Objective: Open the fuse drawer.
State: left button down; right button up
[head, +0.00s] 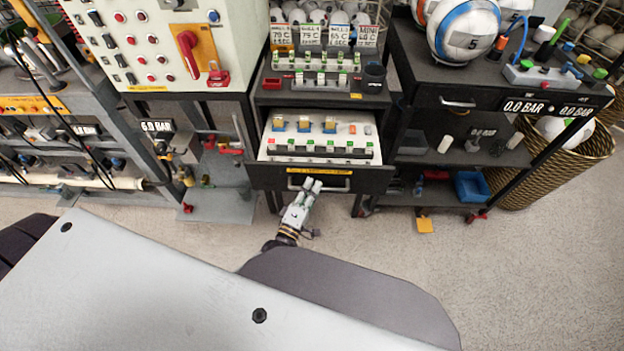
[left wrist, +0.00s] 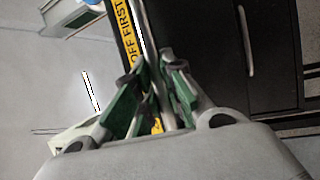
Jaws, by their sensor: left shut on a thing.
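The fuse drawer (head: 265,177) stands pulled out from the middle cabinet in the head view, with its inside showing. A white panel (head: 345,144) in it carries several blue and orange fuses and a row of green and red parts. My left gripper (head: 312,185) is at the metal handle (head: 338,184) on the drawer's front. In the left wrist view the green-padded fingers (left wrist: 155,88) are shut on the handle bar (left wrist: 154,62). A yellow label (left wrist: 128,32) lies beside it, its text partly cut off. My right gripper is not in view.
A control cabinet with a red lever (head: 188,52) stands left of the drawer. A dark shelf unit (head: 420,112) with a ball (head: 464,28) on top stands to the right, beside a wicker basket (head: 560,170). The floor in front is mostly clear.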

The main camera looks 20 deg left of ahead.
pick_arm(q)
jog(key=shift+s, duration=0.2)
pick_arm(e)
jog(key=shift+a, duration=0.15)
pick_arm(q)
jog(key=c, duration=1.8)
grip_release()
jog(key=shift+o, duration=0.2)
